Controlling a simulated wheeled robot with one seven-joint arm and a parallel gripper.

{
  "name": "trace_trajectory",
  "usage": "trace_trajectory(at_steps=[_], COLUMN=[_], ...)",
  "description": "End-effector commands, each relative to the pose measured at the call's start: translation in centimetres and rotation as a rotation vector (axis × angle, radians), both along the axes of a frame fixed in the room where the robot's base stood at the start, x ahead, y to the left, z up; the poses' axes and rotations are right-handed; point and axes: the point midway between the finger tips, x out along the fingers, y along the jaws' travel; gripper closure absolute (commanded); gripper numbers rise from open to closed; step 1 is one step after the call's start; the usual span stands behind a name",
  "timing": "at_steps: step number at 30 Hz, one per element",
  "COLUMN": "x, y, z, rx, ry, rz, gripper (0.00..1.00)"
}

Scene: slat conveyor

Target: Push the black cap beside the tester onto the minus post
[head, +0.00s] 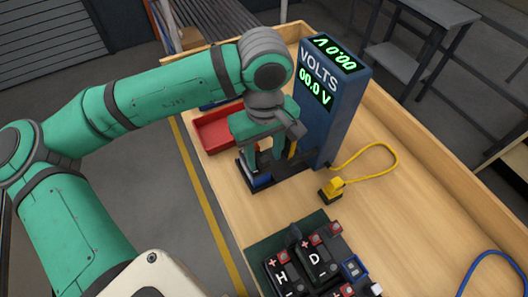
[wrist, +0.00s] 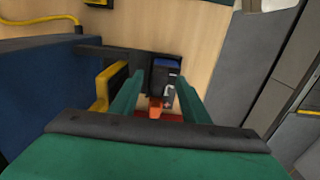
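The blue tester (head: 335,90) marked VOLTS stands on the bench, its displays reading 00.0 V. A dark base (head: 291,166) extends from its foot. My gripper (head: 265,165) points down over this base, with its fingers apart. A dark and blue block (head: 259,180) sits on the base below the fingers. In the wrist view, the block (wrist: 166,68) shows between and beyond the fingertips (wrist: 160,80), with a grey latch-like part and an orange-red piece near it. I cannot clearly make out the black cap or the minus post there; the gripper hides part of the area.
A yellow plug (head: 331,190) with a looped yellow cord lies right of the base. A yellow upright part (wrist: 101,89) stands left of the fingers. A red tray (head: 215,130) is behind at left. Modules marked H and D (head: 315,262) sit in front. The bench's right side is mostly clear.

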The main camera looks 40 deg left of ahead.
Motion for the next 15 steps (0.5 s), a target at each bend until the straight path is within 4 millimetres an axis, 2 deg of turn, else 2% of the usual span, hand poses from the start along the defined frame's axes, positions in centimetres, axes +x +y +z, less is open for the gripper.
trace_trajectory(at_steps=[5,15], x=[0.1,0.1], y=[0.0,0.1], z=[1.2,7.3], rx=[0.000,0.001], ry=[-0.001,-0.002], rz=[0.000,0.000], gripper=[0.58,0.58])
